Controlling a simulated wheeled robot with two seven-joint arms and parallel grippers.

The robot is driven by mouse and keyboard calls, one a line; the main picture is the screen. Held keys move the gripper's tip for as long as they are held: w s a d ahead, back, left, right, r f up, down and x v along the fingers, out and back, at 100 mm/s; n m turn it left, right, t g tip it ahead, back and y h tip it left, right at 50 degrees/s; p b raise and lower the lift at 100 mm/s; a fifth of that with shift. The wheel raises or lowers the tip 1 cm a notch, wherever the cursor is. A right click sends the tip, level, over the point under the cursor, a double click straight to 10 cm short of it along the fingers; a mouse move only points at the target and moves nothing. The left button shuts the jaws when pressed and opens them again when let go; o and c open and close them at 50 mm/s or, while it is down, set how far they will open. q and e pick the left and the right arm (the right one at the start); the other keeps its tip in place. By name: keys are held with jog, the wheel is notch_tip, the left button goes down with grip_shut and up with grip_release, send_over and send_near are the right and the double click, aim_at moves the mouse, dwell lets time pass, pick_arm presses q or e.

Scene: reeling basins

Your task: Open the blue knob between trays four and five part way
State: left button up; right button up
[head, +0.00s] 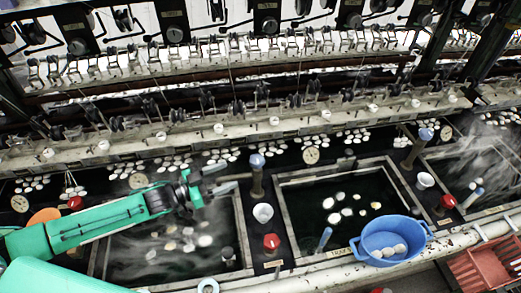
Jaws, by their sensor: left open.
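A blue knob (257,162) tops a dark post on the divider between the left and middle dark basins. A second blue knob (425,134) tops a post on the divider further right. The tray labels are too small to read, so I cannot tell which divider lies between trays four and five. My left gripper (224,178) reaches in from the left, over the back of the left basin. Its fingers are apart and empty, pointing right, just left of the nearer blue knob and seemingly not touching it. My right gripper is not in view.
Red knobs (271,242) and white cups (263,212) stand on the dividers. A blue basin (384,238) with white cocoons sits on the front edge. A red crate (487,268) is at lower right. Reeling machinery runs along the back. Steam blurs the left and right basins.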

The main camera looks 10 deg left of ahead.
aim_at(263, 158)
pick_arm(q)
jog(key=p+x, duration=0.1)
jog(key=x, duration=0.3)
jog(key=p+x, duration=0.2)
jog(key=x, duration=0.2)
jog(key=r+p+x, duration=0.1)
jog(key=p+x, duration=0.1)
jog(key=x, duration=0.2)
jog(key=shift+w, duration=0.25)
jog(key=shift+w+d, duration=0.25)
jog(key=shift+d, duration=0.15)
jog(key=c, duration=1)
jog(key=shift+o, duration=0.2)
